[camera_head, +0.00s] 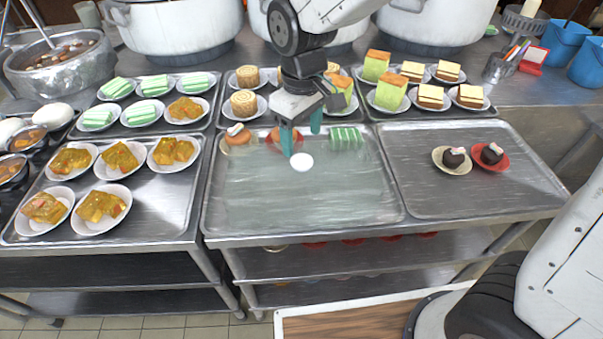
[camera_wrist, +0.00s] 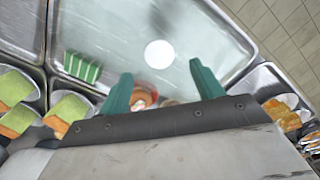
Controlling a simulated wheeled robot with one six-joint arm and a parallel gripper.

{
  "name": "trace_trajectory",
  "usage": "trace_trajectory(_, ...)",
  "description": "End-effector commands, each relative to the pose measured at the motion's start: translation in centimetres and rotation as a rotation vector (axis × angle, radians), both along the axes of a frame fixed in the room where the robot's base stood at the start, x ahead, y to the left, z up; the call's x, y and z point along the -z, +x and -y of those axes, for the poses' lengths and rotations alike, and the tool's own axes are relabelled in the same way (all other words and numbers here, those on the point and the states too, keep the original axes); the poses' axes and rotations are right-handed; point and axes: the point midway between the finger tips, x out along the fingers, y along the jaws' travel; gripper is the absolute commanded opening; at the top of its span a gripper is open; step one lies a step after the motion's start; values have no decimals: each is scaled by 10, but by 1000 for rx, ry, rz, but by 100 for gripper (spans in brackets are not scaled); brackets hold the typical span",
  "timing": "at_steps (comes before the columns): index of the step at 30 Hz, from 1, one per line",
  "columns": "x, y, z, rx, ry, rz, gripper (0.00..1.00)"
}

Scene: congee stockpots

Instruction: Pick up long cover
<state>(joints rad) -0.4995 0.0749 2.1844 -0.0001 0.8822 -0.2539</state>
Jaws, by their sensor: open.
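I cannot tell for sure which thing is the long cover. A long green-and-white striped block (camera_head: 347,138) lies at the back of the middle metal tray, and it shows at the upper left in the wrist view (camera_wrist: 82,66). A white round piece (camera_head: 301,161) shows over that tray just in front of my gripper, and also in the wrist view (camera_wrist: 159,54). My gripper (camera_head: 301,135) has teal fingers, spread apart with nothing between them, above the back of the tray, left of the striped block. It is open in the wrist view (camera_wrist: 161,78).
A round orange-brown food on a red plate (camera_head: 274,145) is partly hidden by my gripper; another (camera_head: 238,135) sits left. The right tray (camera_head: 470,203) holds two dark cakes. Large pots (camera_head: 180,25) stand behind.

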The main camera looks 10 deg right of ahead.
Motion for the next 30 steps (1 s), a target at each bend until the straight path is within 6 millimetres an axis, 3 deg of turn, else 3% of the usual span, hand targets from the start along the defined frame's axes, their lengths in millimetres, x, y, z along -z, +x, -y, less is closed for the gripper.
trace_trajectory(15, 66, 3, -1, 2, -1, -2, 66)
trace_trajectory(23, 69, 3, -1, 2, 0, 0, 66)
trace_trajectory(24, 69, 3, -1, 2, 0, 0, 63)
trace_trajectory(30, 69, 3, -1, 2, 0, 0, 8)
